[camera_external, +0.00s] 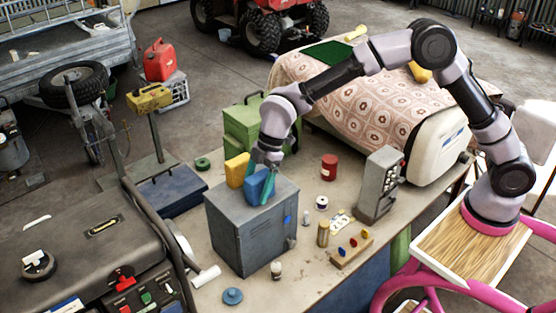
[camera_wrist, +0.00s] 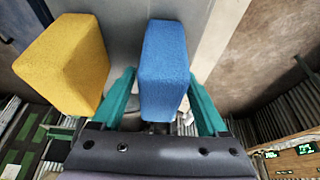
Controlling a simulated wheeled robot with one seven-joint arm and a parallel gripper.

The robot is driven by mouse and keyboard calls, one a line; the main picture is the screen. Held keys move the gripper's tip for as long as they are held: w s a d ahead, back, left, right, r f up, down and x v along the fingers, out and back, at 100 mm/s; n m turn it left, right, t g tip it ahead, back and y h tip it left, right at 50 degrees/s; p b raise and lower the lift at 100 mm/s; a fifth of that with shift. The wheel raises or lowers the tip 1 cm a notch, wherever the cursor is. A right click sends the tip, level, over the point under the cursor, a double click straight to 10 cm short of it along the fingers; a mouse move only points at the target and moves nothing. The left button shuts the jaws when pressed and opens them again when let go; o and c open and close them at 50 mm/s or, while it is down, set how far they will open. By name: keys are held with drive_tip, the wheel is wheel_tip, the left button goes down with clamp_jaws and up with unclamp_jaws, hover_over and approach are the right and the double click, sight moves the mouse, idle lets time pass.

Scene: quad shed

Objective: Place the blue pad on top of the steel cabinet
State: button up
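The blue pad (camera_external: 258,184) is a foam block on top of the grey steel cabinet (camera_external: 238,234), near the middle of the top. It also shows in the wrist view (camera_wrist: 165,75), in the middle. My gripper (camera_external: 266,186) is low over the cabinet with its teal fingers on either side of the pad. In the wrist view narrow gaps appear between the fingers and the pad, so the gripper looks open around it. A yellow pad (camera_external: 237,170) stands on the cabinet just left of the blue one; my left finger is between them. Contact under the blue pad is hidden.
The cabinet stands on a cluttered workbench (camera_external: 300,271). A green metal box (camera_external: 240,128) is behind it. A red can (camera_external: 329,167), a grey device (camera_external: 378,186) and small items stand to the right.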

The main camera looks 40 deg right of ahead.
drive_tip(key=shift+r, duration=0.15)
drive_tip(key=v, duration=1.2)
drive_tip(key=shift+d, duration=0.1)
drive_tip(key=s+d+r+m+t, duration=0.15)
drive_tip(key=d+r+m, duration=0.25)
drive_tip(key=d, duration=0.5)
drive_tip(key=s+d+r+m+t+h, duration=0.1)
drive_tip(key=s+d+r+m, duration=0.2)
drive_tip(key=d, duration=0.6)
drive_tip(key=s+d+r+m+t, duration=0.15)
drive_tip(key=d+r+m, duration=0.3)
drive_tip(key=d, duration=0.45)
drive_tip(key=s+d+f+m+t+h, duration=0.1)
drive_tip(key=s+d+f+m+t, duration=0.1)
drive_tip(key=s+d+m, duration=0.8)
drive_tip(key=s+d+t, duration=0.1)
drive_tip(key=s+d, duration=0.4)
drive_tip(key=d, duration=0.2)
drive_tip(key=shift+s+m, duration=0.35)
